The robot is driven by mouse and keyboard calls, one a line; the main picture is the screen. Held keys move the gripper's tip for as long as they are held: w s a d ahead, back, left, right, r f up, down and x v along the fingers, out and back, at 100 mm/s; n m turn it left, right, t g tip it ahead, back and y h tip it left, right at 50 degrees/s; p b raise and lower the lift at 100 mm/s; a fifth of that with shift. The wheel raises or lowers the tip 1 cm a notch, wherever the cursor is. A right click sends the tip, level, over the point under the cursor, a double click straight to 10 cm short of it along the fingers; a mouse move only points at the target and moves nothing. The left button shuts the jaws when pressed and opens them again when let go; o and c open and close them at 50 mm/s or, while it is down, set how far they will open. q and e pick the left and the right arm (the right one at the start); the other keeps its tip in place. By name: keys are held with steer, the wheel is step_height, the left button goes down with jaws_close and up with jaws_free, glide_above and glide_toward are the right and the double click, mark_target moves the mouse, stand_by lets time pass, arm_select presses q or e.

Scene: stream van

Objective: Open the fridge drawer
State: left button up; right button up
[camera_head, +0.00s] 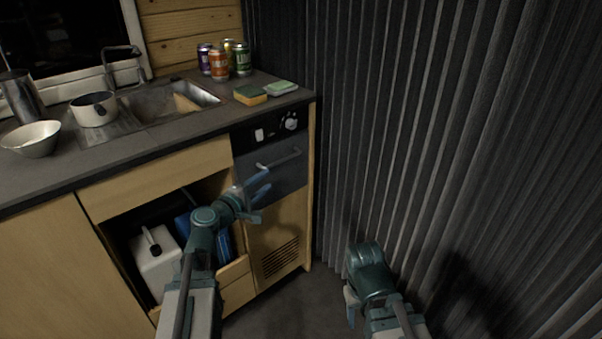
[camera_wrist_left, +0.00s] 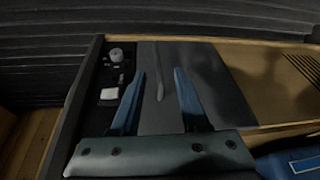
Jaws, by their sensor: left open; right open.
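The fridge drawer (camera_head: 285,178) is a dark grey front under the black control panel at the right end of the counter. It appears closed. Its bar handle (camera_head: 280,159) runs across the upper part of the front. My left gripper (camera_head: 264,184) is open in front of the drawer, a little below the handle in the head view. In the left wrist view the handle (camera_wrist_left: 161,84) shows between the two blue fingers, and the drawer front (camera_wrist_left: 213,85) lies behind them. No contact with the handle is visible. My right gripper (camera_head: 350,304) is open and empty, low beside the corrugated wall.
The control panel has a knob (camera_head: 291,123) and a white switch. Cans (camera_head: 219,66) and sponges (camera_head: 250,95) stand on the counter above. A white canister (camera_head: 155,265) sits in the open cupboard to the left. A corrugated wall (camera_head: 400,130) bounds the right; some floor is clear.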

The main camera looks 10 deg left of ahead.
mark_target(281, 162)
arm_select(q)
steer(key=shift+n+t+y, duration=0.3)
steer(key=shift+n+t, duration=0.1)
steer(key=shift+n, duration=0.1)
steer(key=x, duration=0.4)
steer(key=a+b+x, duration=0.1)
steer(key=x, duration=0.9)
steer(key=shift+w+a+f, duration=0.15)
steer(key=shift+w+a, duration=0.1)
steer(key=shift+w, duration=0.05)
jaws_close()
stand_by(0.7)
